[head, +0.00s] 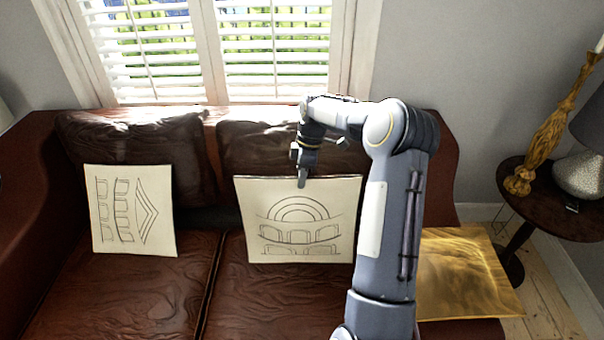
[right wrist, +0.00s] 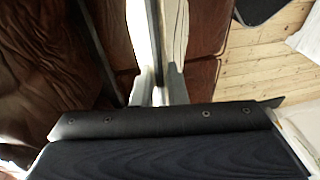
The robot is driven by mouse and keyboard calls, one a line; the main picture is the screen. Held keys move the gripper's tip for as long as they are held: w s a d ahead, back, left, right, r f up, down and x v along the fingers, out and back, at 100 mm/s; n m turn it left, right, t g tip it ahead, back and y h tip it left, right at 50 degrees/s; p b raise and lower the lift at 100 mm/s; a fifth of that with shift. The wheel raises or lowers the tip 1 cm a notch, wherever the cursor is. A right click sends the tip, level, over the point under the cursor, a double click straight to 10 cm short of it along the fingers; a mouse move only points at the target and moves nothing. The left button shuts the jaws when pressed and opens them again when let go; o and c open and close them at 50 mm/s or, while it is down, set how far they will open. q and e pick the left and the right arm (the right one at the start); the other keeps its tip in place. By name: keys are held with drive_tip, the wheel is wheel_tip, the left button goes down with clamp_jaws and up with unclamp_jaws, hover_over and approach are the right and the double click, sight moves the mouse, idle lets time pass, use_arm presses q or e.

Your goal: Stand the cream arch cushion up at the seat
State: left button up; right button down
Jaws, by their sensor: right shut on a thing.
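The cream arch cushion (head: 285,228) has line drawings of arches on its face. In the head view it is upright at the right seat of the brown leather sofa (head: 270,285), in front of the back cushion. My right gripper (head: 302,182) comes down onto its top edge and is shut on it. In the right wrist view the cushion shows edge-on as a pale strip (right wrist: 173,45) between the fingertips (right wrist: 160,95). Whether its bottom edge rests on the seat is hard to tell. My left gripper is not in view.
A second cream cushion (head: 130,210) with a chevron drawing leans at the left seat. A gold cushion (head: 462,275) lies at the sofa's right end. A round dark side table (head: 535,205) with a lamp and a carved candlestick (head: 550,130) stands at right.

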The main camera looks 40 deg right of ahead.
drive_tip(key=w+d+f+b, duration=0.2)
drive_tip(key=w+d+f, duration=0.2)
drive_tip(key=f, duration=0.6)
drive_tip(key=shift+w+d, duration=0.25)
drive_tip(key=shift+w, duration=0.4)
drive_tip(key=c, duration=1.4)
unclamp_jaws()
drive_tip(key=shift+o, duration=0.2)
